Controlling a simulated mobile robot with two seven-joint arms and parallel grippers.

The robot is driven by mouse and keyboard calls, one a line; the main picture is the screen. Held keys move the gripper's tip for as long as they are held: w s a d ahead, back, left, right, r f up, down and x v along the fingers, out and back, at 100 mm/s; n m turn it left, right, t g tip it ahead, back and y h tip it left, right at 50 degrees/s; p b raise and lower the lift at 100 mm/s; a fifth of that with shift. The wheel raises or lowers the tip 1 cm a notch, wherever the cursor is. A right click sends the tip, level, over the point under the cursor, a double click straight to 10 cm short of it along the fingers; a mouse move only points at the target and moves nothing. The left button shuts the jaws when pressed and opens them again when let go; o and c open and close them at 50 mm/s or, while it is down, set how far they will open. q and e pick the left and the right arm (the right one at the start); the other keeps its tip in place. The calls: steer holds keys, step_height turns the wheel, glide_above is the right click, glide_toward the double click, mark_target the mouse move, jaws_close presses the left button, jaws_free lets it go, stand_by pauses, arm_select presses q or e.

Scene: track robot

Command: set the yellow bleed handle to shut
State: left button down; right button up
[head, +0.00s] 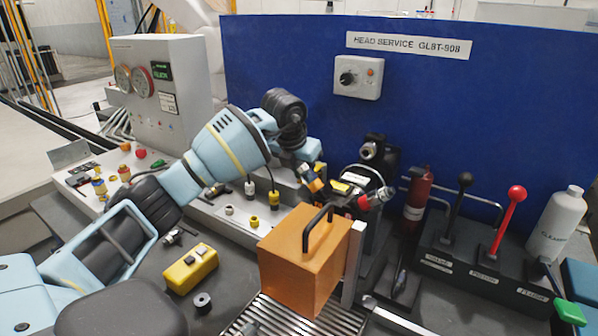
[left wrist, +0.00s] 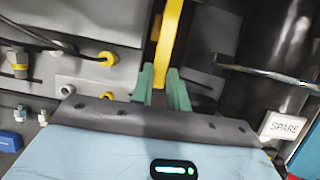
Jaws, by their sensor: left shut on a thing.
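The yellow bleed handle (left wrist: 168,35) shows in the left wrist view as a yellow bar running up from between my fingers. My left gripper (left wrist: 161,78) has its green fingers on either side of the bar, shut on it. In the head view my left arm reaches in from the left over the grey panel, and its fingertips are hidden. A small yellow-orange piece (head: 311,180) shows just below its wrist, but I cannot tell whether it is the handle. The handle's pivot is hidden. My right gripper is in neither view.
An orange box (head: 310,262) with a black handle stands close in front. A red-ended fitting (head: 376,199) is to its right. Beyond are a red cylinder (head: 418,196), a lever box (head: 475,262) and a white bottle (head: 558,228). A "SPARE" tag (left wrist: 284,127) is near the fingers.

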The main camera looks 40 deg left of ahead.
arm_select(q)
steer(key=c, duration=1.3)
jaws_free()
steer(key=shift+c, duration=0.2)
steer(key=v, duration=0.8)
steer(key=shift+f, duration=0.1)
